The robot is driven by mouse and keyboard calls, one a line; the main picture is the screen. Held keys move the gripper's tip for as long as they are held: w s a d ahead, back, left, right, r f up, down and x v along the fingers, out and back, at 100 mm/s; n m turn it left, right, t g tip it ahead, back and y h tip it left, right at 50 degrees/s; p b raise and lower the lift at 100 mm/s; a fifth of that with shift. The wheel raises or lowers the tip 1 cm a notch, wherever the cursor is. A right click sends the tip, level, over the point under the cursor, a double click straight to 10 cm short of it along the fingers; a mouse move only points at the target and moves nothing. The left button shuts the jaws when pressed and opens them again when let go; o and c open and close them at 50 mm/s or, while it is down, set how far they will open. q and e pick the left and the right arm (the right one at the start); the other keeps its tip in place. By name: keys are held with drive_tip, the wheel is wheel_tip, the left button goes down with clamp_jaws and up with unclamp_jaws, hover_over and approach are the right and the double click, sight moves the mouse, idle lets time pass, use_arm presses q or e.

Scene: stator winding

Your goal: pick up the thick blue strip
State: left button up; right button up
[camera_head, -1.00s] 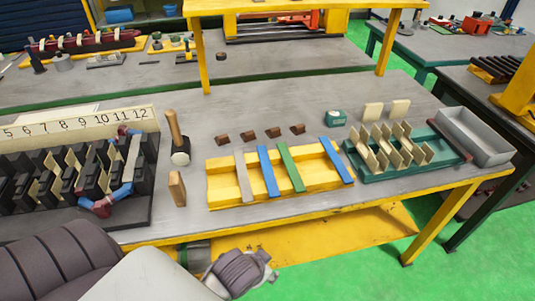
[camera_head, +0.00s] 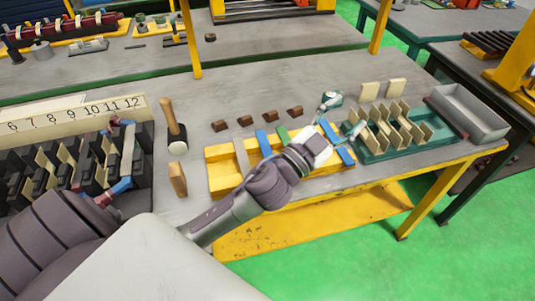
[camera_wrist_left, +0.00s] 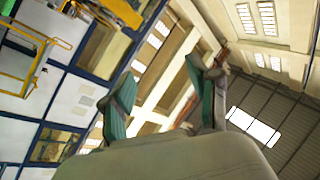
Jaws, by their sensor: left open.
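A yellow tray (camera_head: 222,176) on the bench holds a grey strip (camera_head: 242,156), a green strip (camera_head: 282,134) and two blue strips. One blue strip (camera_head: 264,143) lies between the grey and green ones. The other blue strip (camera_head: 346,155) lies at the tray's right end. I cannot tell which is thicker. My left gripper (camera_head: 342,116) is above the tray's right part, its arm covering much of the tray and strips. Its fingers are spread and empty, pointing toward the back right. The left wrist view shows the open fingers (camera_wrist_left: 160,92) against walls and roof. My right gripper is not in view.
A teal rack (camera_head: 380,152) with cream plates stands right of the tray, close to one finger. A grey bin (camera_head: 468,112) is farther right. Several brown blocks (camera_head: 245,121) lie behind the tray. A mallet (camera_head: 175,125) and a slotted black fixture (camera_head: 75,175) are left.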

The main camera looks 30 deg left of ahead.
use_arm(q)
drive_tip(key=d+r+m+g+h, duration=0.55)
drive_tip(key=d+m+h, duration=0.25)
drive_tip(key=m+h, duration=0.35)
drive_tip(key=m+g+y, duration=0.6)
drive_tip(key=g+y, duration=0.9)
drive_tip(key=y, duration=0.2)
hover_over(268, 152)
wheel_tip(268, 152, down, 12)
drive_tip(key=f, duration=0.4)
drive_tip(key=f+p, duration=0.1)
drive_tip(key=f, duration=0.3)
drive_tip(key=shift+w, duration=0.2)
drive_tip(key=f+p, duration=0.1)
drive_tip(key=f, duration=0.2)
drive_tip(key=f+p, duration=0.1)
drive_tip(key=shift+s+f+p, duration=0.35)
drive_tip(key=shift+f, duration=0.3)
clamp_jaws()
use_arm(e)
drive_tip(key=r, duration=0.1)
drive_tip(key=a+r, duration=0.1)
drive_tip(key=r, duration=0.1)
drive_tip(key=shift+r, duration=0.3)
